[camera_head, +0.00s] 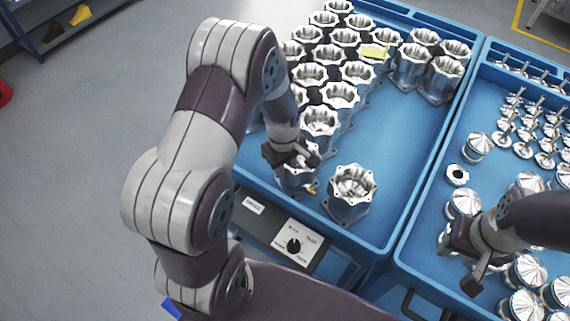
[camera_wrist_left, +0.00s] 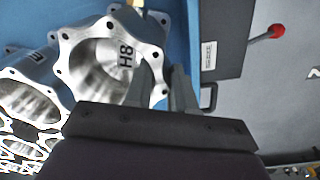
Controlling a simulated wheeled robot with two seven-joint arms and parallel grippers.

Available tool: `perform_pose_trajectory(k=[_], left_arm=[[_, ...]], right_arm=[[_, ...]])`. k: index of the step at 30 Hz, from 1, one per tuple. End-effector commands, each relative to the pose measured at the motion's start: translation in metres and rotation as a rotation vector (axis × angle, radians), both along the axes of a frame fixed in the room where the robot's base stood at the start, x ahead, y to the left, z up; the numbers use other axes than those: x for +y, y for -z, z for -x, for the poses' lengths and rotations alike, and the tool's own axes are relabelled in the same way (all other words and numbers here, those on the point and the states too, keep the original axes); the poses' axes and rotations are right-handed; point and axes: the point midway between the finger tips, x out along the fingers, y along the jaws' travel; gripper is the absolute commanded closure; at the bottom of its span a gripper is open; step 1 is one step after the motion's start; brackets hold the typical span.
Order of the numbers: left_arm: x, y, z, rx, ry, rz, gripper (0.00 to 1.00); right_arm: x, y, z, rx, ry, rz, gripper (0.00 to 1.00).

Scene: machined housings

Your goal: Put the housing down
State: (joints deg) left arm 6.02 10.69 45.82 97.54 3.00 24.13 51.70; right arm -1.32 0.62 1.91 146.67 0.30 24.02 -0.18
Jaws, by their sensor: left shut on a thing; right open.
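My left gripper (camera_head: 297,160) is shut on the rim of a silver housing (camera_head: 294,184) near the front left edge of the left blue tray (camera_head: 402,133). The left wrist view shows this housing (camera_wrist_left: 118,62), marked H8, with one finger of the left gripper (camera_wrist_left: 164,76) inside its bore and the other outside the wall. The arm and gripper partly hide the housing in the head view. I cannot tell whether its base touches the tray floor. My right gripper (camera_head: 464,272) is open over the right tray (camera_head: 428,222).
Another housing (camera_head: 351,192) stands just right of the held one. Several housings (camera_head: 341,94) stand in rows behind, one with a yellow piece (camera_head: 374,52) on it. A control box (camera_head: 291,245) sits below the front edge. The right tray holds several metal parts (camera_head: 477,146).

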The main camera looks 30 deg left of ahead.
Motion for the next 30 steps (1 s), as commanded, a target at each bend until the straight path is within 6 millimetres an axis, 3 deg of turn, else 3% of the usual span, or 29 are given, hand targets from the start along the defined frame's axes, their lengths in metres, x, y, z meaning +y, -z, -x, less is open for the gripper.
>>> perform_pose_trajectory(k=[3, 4, 6, 14, 17, 24, 30], left_arm=[[0.000, -0.001, 0.000, -0.001, 0.000, 0.000, 1.00], [0.000, 0.001, 0.001, 0.004, 0.000, 0.000, 0.66], [0.000, 0.001, 0.001, 0.003, 0.001, 0.001, 0.50], [0.000, -0.001, 0.001, 0.002, 0.000, 0.000, 0.50], [0.000, -0.010, 0.000, -0.001, 0.001, 0.000, 0.50], [0.001, -0.071, 0.002, -0.004, 0.001, -0.001, 0.50], [0.002, -0.110, 0.003, 0.000, 0.000, -0.001, 0.50]], right_arm=[[0.000, 0.000, 0.000, 0.000, 0.000, 0.000, 0.57], [0.000, 0.000, 0.000, 0.000, 0.000, 0.000, 0.57], [0.000, 0.000, 0.000, 0.000, 0.000, 0.000, 0.57], [0.000, 0.000, 0.000, 0.000, 0.000, 0.000, 0.57], [0.000, 0.001, 0.000, 0.000, 0.000, 0.000, 0.57], [0.000, 0.003, 0.000, 0.000, 0.000, 0.000, 0.57], [0.000, 0.004, 0.000, 0.000, 0.000, 0.000, 0.57]])
